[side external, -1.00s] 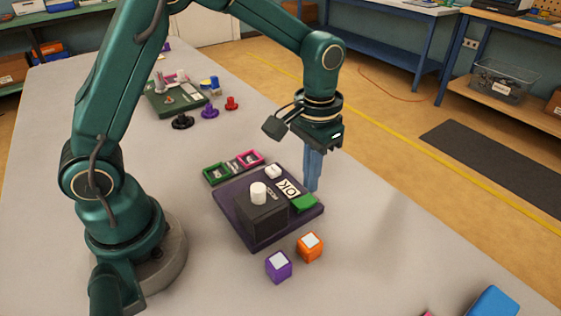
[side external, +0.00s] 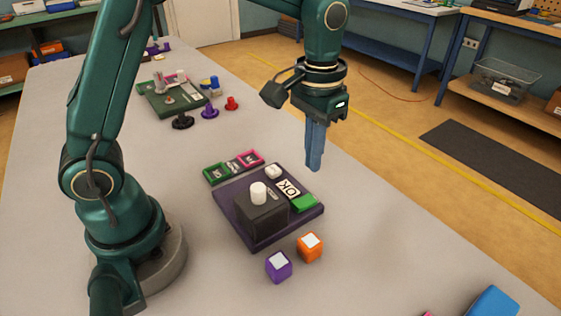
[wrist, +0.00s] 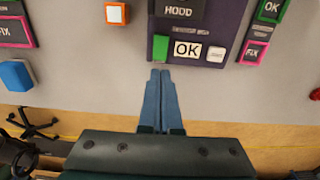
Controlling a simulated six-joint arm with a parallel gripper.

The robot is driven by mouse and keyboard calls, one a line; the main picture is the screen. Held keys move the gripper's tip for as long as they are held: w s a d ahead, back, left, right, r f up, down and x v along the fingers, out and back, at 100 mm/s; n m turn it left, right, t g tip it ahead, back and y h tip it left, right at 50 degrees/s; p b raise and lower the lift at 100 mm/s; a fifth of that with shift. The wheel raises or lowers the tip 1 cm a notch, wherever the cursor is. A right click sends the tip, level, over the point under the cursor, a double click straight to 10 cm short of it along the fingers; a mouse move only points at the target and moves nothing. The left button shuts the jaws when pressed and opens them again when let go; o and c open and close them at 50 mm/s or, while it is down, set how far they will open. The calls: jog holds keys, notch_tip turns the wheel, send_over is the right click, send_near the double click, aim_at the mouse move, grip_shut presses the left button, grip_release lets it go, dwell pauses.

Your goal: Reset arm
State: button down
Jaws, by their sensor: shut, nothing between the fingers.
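My gripper (side external: 314,166) has blue fingers and is shut with nothing between them. In the side external view it hangs in the air above the far right edge of the dark purple panel (side external: 234,221). The panel carries a black block with a white knob (side external: 258,191), an OK label (side external: 287,189), a green button (side external: 304,203) and a white button (side external: 273,171). In the wrist view the shut fingertips (wrist: 161,72) point toward the panel's edge by the green button (wrist: 160,48), apart from it in the picture.
A purple cube (side external: 278,268) and an orange cube (side external: 310,248) sit in front of the panel. Green and pink frames (side external: 216,173) lie behind it. A green board (side external: 158,104) with small parts stands farther back. A blue object (side external: 492,302) is at the lower right.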

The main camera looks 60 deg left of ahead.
jog(key=s+a+r+t, duration=0.2)
jog(key=s+r+t, duration=0.3)
jog(key=r, duration=0.4)
jog(key=s+a+f, duration=0.1)
jog(key=s+f, duration=0.3)
jog(key=s, duration=0.4)
jog(key=shift+s+a+t, duration=0.2)
jog(key=shift+s+t, duration=0.1)
jog(key=shift+s, duration=0.1)
